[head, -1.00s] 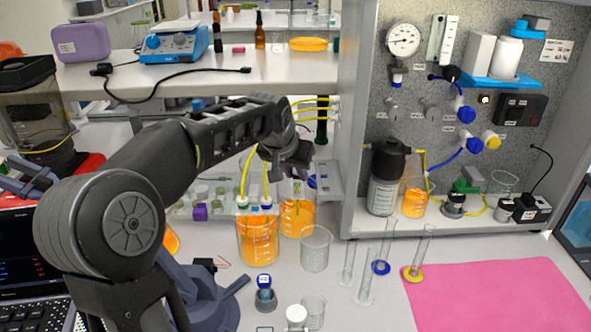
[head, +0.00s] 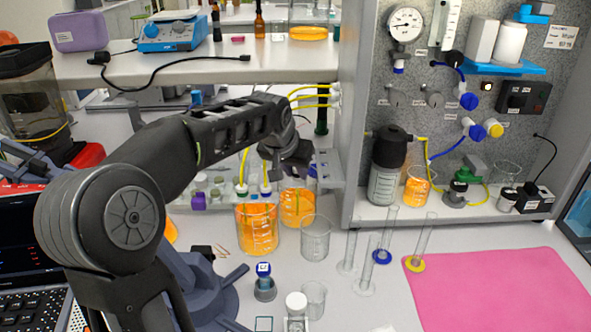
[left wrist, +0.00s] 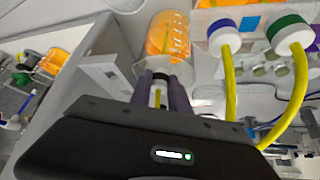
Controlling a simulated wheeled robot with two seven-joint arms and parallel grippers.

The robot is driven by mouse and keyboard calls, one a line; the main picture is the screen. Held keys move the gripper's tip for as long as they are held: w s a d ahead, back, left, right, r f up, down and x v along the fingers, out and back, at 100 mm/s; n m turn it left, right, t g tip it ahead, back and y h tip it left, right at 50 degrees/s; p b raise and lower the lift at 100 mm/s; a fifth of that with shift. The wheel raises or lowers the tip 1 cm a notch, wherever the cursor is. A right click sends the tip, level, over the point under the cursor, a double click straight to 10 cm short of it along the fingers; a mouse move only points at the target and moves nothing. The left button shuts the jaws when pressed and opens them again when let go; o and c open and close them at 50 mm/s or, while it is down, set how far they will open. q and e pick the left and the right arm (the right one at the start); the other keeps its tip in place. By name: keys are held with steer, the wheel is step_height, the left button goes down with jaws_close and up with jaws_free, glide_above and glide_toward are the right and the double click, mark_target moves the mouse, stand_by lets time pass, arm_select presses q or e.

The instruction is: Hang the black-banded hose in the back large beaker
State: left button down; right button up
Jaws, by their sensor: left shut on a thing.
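The back large beaker (head: 298,208) holds orange liquid and stands behind and right of the front large beaker (head: 257,232), also orange. My left gripper (head: 292,163) is over the back beaker. In the left wrist view my left gripper (left wrist: 161,95) is shut on the black-banded hose (left wrist: 158,98), whose dark band shows between the fingers. The back beaker (left wrist: 167,36) is just beyond the fingertips, with a yellow length visible inside it. Whether the hose rests on its rim is unclear. Two other yellow hoses, with blue (left wrist: 222,32) and green (left wrist: 288,29) bands, hang at the front beaker. My right gripper is not seen.
An empty beaker (head: 315,241) and several glass cylinders (head: 385,235) stand to the right. A pink mat (head: 490,295) lies at front right. The shelf (head: 200,72) runs above, and the rig's panel wall (head: 362,120) rises right of my gripper.

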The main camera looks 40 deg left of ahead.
arm_select(q)
steer(key=shift+f, duration=0.2)
stand_by(0.5)
steer(key=c, duration=1.1)
jaws_free()
steer(key=shift+c, duration=0.2)
steer(key=b+v, duration=0.1)
steer(key=v, duration=0.6)
steer(key=shift+s+r, duration=0.2)
steer(key=shift+r, duration=0.15)
steer(key=shift+s, duration=0.1)
